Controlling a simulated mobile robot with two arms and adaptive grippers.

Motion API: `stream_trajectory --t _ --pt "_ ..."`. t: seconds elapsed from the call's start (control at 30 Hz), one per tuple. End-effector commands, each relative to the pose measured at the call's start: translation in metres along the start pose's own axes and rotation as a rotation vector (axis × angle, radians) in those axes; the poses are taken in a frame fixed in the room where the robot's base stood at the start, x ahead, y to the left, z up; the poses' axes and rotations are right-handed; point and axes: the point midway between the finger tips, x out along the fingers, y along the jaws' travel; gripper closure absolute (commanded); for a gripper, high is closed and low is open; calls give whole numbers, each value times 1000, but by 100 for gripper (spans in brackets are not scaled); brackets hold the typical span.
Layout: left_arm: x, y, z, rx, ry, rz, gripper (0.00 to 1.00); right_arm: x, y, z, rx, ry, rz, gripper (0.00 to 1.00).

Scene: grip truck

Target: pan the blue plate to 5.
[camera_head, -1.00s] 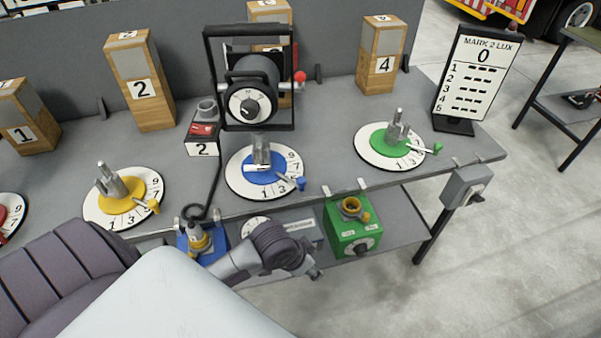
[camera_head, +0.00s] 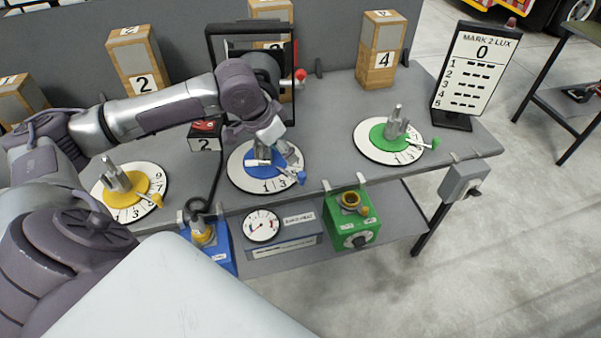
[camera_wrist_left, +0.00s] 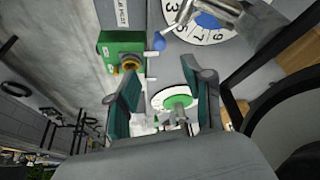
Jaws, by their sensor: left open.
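The blue plate (camera_head: 267,185) sits on a white numbered dial (camera_head: 239,179), with a grey metal post on it and a blue-knobbed handle (camera_head: 300,177) at its right front. My left gripper (camera_head: 288,150) is over this dial, close to the post, and covers part of it. In the left wrist view the blue plate (camera_wrist_left: 207,21) is at the top, partly behind the post, with the blue knob (camera_wrist_left: 158,42) to its left. The open left gripper (camera_wrist_left: 163,72) has nothing between its fingers; the green plate (camera_wrist_left: 178,101) shows beyond them. Which number the plate points to is unclear.
A framed lamp (camera_head: 291,50) stands behind the blue dial, partly hidden by my arm. Yellow (camera_head: 130,190) and green (camera_head: 392,137) plates stand to either side. A green box (camera_head: 352,222) hangs at the table's front. A cable lies left of the blue dial.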

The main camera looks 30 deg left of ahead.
Motion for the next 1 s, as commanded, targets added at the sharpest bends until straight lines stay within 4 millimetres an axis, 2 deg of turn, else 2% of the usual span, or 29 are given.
stream_trajectory --t 0.4,0.6,0.8,1.0 --pt "82 2 0 0 -2 3 49 -10 -2 -4 1 5 -2 60" --pt "115 2 0 1 0 2 49 -13 -2 -5 1 6 -3 60" --pt "130 1 0 3 1 0 49 -14 -2 -5 0 6 -3 60" --pt "131 1 0 4 1 0 49 -14 -2 -5 0 6 -3 60"
